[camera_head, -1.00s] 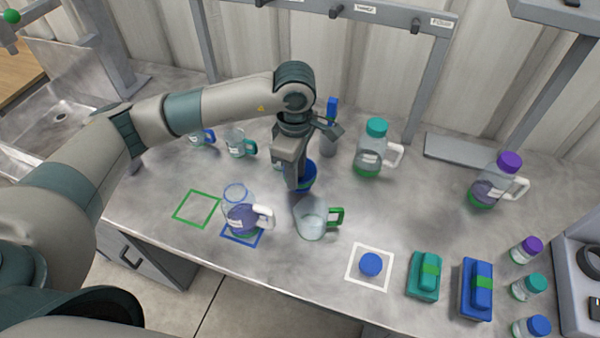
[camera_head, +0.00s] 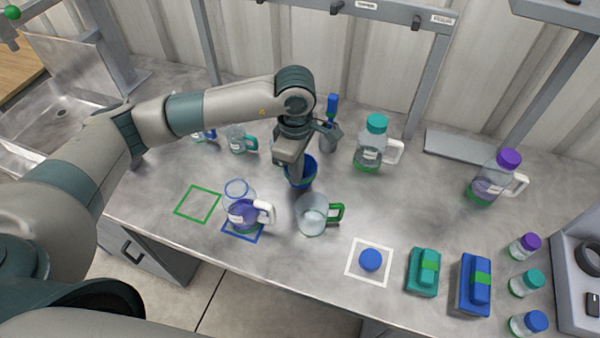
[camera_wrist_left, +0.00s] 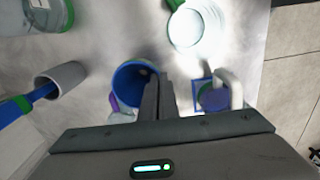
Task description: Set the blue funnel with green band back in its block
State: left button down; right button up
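The blue funnel (camera_head: 309,172) stands near the middle of the bench, partly covered by my left gripper. In the left wrist view it is a round blue bowl (camera_wrist_left: 127,84) with green at its rim. My left gripper (camera_head: 297,178) points down at the funnel. Its two fingers (camera_wrist_left: 159,80) are close together at the funnel's right rim in the wrist view and look closed on the wall; the contact itself is hidden. A blue block with a green band (camera_head: 473,297) lies at the front right, beside a teal block with a green band (camera_head: 421,282). My right gripper is out of view.
A clear jug with a green handle (camera_head: 312,215) and a purple-filled jug (camera_head: 243,213) stand in front of the funnel. A grey cup (camera_head: 329,139) with a blue-handled tool and a teal-capped jug (camera_head: 368,152) stand behind. A blue cap (camera_head: 370,260) lies inside a white square.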

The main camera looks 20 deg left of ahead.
pick_arm(q)
jog(key=shift+r, duration=0.15)
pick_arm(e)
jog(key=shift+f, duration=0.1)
